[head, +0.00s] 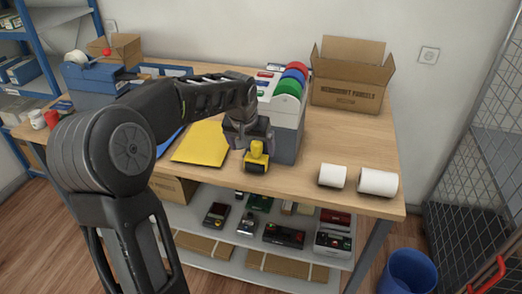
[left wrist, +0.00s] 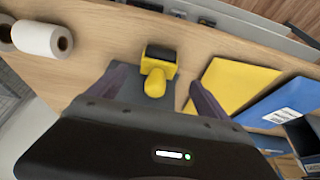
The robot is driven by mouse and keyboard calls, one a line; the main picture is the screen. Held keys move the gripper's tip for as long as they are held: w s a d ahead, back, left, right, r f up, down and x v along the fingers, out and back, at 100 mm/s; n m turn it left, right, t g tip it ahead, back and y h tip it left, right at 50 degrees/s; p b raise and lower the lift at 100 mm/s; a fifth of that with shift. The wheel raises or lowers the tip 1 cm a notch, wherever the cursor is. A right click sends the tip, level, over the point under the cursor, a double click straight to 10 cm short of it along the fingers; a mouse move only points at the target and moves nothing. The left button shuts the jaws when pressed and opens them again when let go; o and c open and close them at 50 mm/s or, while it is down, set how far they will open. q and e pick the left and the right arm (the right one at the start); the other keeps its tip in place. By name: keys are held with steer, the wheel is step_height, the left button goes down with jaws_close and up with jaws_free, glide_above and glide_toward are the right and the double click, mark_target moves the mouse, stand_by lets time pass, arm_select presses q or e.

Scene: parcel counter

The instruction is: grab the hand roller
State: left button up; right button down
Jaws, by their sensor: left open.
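The hand roller (head: 257,153) has a yellow handle and a dark roller. It sits near the front edge of the wooden table. In the left wrist view the hand roller (left wrist: 156,72) lies ahead of and between my fingers, its yellow handle pointing toward the gripper. My left gripper (head: 250,138) is just behind and above it in the head view. It is open, and its two fingers (left wrist: 150,92) stand apart on either side of the handle with gaps showing. My right gripper is in neither view.
A yellow envelope (head: 202,143) lies left of the gripper. A grey box with coloured tape rolls (head: 288,139) stands close behind and right. Two white paper rolls (head: 332,175) lie near the right front edge. An open cardboard box (head: 350,93) stands at the back. Shelves hold devices below.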

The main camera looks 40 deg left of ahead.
mark_target(256, 157)
arm_select(q)
steer(key=shift+x, duration=1.5)
steer(key=shift+d+r, duration=0.1)
steer(key=shift+w+f+p, duration=0.15)
steer(key=shift+f+p, duration=0.15)
steer(key=shift+p, duration=0.1)
steer(key=p+x, duration=0.1)
steer(key=x, duration=0.2)
steer(key=shift+w+f, duration=0.15)
steer(key=shift+f, duration=0.1)
steer(key=shift+w+f, duration=0.25)
steer(key=shift+f, duration=0.25)
steer(key=shift+c, duration=0.2)
steer(key=c, duration=1.5)
